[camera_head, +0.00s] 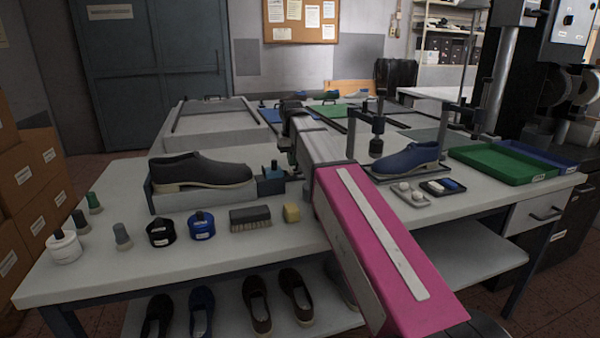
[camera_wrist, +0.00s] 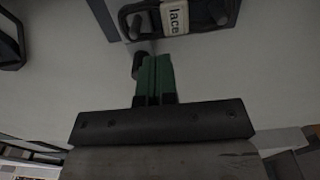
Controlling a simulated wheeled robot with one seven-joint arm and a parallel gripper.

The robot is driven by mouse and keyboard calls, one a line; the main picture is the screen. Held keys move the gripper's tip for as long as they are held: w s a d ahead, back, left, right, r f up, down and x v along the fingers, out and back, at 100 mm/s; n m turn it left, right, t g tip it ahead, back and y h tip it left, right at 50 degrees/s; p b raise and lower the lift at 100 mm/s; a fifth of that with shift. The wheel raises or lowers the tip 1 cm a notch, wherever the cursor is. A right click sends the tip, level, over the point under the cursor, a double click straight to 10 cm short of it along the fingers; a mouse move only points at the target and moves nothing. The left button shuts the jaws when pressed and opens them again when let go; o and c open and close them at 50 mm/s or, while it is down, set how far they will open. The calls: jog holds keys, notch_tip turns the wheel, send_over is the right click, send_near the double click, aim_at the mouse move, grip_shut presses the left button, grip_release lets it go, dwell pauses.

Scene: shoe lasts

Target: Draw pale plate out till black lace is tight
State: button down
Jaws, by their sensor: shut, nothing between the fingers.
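In the wrist view, a small pale plate (camera_wrist: 175,20) printed "lace" sits on a black, loop-shaped piece (camera_wrist: 128,18) at the top edge. My gripper (camera_wrist: 154,60) has green fingers that are shut together with nothing between them. Its tips are just below the pale plate in the picture, apart from it. A dark knob-like part (camera_wrist: 138,65) shows beside the left finger. I cannot make out a separate black lace or whether it is tight. In the head view, my arm hides the fingertips and the plate cannot be told.
A black shoe (camera_head: 200,170) on a grey block stands left of my arm; a blue shoe (camera_head: 405,160) stands right. A green tray (camera_head: 505,162) is at the right. Another black frame (camera_wrist: 10,40) shows at left.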

jog(key=shift+w+d, duration=0.2)
jog(key=shift+d, duration=0.55)
dwell(0.7)
jog(key=shift+a, duration=0.1)
jog(key=shift+s+a, duration=0.1)
jog(key=shift+a, duration=0.15)
jog(key=shift+r, duration=0.1)
notch_tip(320, 180, up, 8)
dwell(0.9)
